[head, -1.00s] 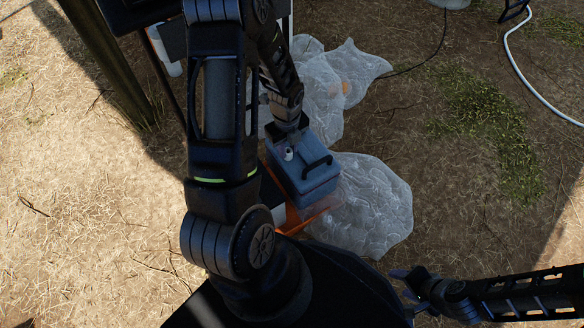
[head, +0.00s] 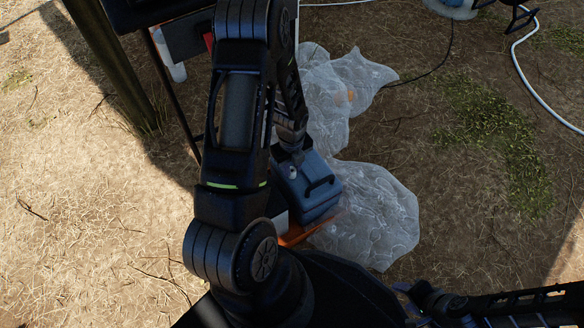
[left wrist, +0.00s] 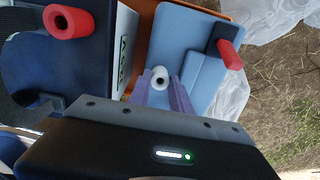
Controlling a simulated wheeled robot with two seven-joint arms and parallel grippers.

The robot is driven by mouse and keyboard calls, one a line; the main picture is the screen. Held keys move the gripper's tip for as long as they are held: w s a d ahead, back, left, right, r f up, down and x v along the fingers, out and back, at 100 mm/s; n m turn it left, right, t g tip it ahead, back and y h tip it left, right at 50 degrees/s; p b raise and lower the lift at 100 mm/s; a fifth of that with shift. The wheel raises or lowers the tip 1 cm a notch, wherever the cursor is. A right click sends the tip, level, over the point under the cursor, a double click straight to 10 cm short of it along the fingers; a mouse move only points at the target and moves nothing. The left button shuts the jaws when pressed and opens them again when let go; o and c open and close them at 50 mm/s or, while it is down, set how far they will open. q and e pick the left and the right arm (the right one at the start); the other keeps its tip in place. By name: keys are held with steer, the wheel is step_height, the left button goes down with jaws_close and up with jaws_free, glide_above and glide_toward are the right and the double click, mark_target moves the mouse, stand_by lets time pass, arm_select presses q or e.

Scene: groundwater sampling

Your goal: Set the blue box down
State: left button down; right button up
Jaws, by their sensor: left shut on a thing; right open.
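The blue box (head: 318,203) has a lid with a black handle and a small white knob. My left gripper (head: 292,161) is above its lid, partly hidden by my own arm. In the left wrist view, the purple fingers (left wrist: 164,92) are shut on the white knob (left wrist: 160,76) of the light-blue lid (left wrist: 192,38). I cannot tell whether the box's underside touches anything. My right gripper (head: 409,290) is low in the picture, apart from the box, open and empty.
An orange thing (head: 298,236) shows just below the box. Clear plastic bags (head: 375,225) lie beside it and behind it. A dark blue container (left wrist: 72,75) is close on the left in the wrist view. A white hose (head: 530,75) lies on the open ground at right.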

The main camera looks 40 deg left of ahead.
arm_select(q)
steer(key=shift+r, duration=0.1)
steer(key=c, duration=1.2)
jaws_free()
step_height(320, 180, up, 12)
steer(key=p, duration=0.4)
steer(key=shift+s+p, duration=0.1)
steer(key=shift+p, duration=0.25)
